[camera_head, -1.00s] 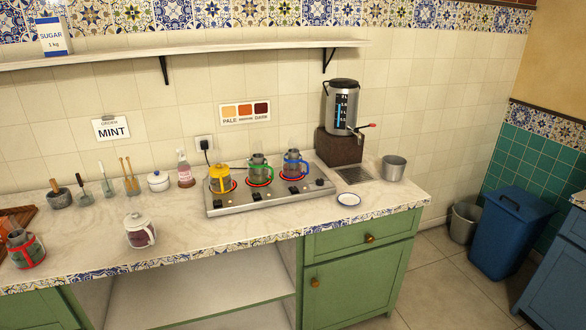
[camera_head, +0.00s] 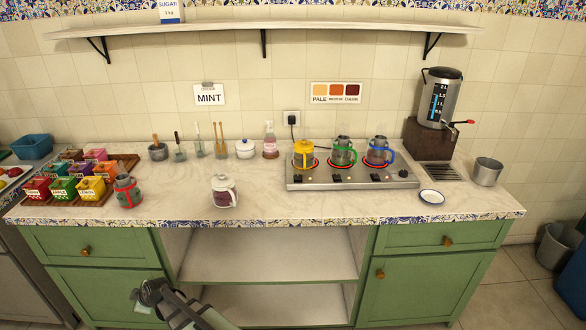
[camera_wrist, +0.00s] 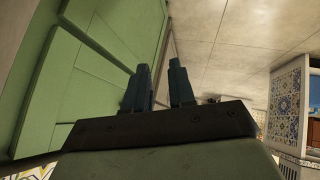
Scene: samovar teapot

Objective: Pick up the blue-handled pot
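The blue-handled pot (camera_head: 377,152) is a grey metal pot with a blue band and handle. It stands upright on the right burner of the steel hotplate (camera_head: 345,184), and the burner ring under it glows red. My gripper (camera_head: 140,297) is low in front of the green cabinets, below the counter's front edge and far to the left of the pot. In the wrist view my gripper (camera_wrist: 160,85) has its two dark fingers apart with nothing between them. The pot is not in the wrist view.
A green-handled pot (camera_head: 343,152) stands close left of it, then a yellow pot (camera_head: 304,154). An urn with a tap (camera_head: 438,98) stands to the right. A saucer (camera_head: 432,197) and metal cup (camera_head: 487,172) are nearby. The shelf (camera_head: 262,28) hangs above. Counter left of the hotplate is partly clear.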

